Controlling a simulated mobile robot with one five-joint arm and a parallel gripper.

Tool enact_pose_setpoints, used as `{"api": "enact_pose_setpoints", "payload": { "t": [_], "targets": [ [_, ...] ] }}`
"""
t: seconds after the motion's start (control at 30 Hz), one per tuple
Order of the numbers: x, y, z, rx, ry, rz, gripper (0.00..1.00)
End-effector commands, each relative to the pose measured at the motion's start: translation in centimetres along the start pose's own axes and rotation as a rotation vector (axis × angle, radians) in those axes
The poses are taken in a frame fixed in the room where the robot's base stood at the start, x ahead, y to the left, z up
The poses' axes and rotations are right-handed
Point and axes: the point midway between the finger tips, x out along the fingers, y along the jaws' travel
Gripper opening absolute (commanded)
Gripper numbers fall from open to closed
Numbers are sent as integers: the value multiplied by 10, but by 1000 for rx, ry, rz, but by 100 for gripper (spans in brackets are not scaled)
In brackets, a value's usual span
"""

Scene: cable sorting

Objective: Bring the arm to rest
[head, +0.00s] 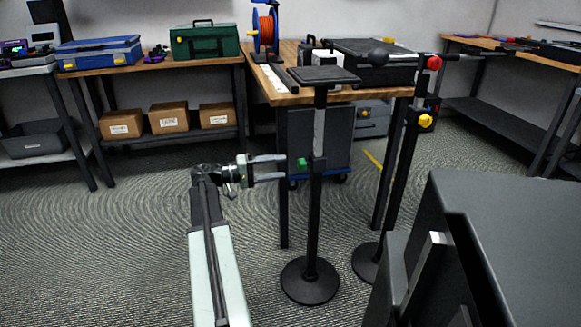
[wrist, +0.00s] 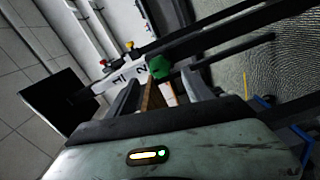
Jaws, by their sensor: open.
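My gripper (head: 285,167) is at the end of my arm in the middle of the head view, pointing right. Its two fingers are apart, with no held thing visible between them. A black stand (head: 312,228) with a flat top plate and round base is just right of the fingertips. Its green knob (head: 303,164) is level with the fingers. In the wrist view the green knob (wrist: 160,68) appears between and beyond the fingers (wrist: 160,90). I cannot tell whether the fingers touch the stand.
A second stand (head: 392,190) with red (head: 434,62) and yellow (head: 425,120) knobs is close behind, to the right. A wooden workbench (head: 285,98) holds a cable reel (head: 264,27) and cases. A left bench (head: 150,66) carries toolboxes. Carpet floor left of my arm is clear.

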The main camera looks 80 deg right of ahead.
Motion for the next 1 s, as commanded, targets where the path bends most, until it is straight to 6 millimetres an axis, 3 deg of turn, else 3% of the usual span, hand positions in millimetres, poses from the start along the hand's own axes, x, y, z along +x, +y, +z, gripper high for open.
{"api": "enact_pose_setpoints", "payload": {
  "t": [0.13,0.6,0.67,0.77,0.87,1.0],
  "targets": [
    [-11,0,0,0,-1,0,60],
    [-12,0,0,0,-1,0,60],
    [-20,2,-2,0,12,-2,60],
    [-66,8,-13,0,78,-15,60],
    [-147,19,-21,0,195,-38,60],
    [-269,20,1,-25,368,-152,60]
  ]
}}
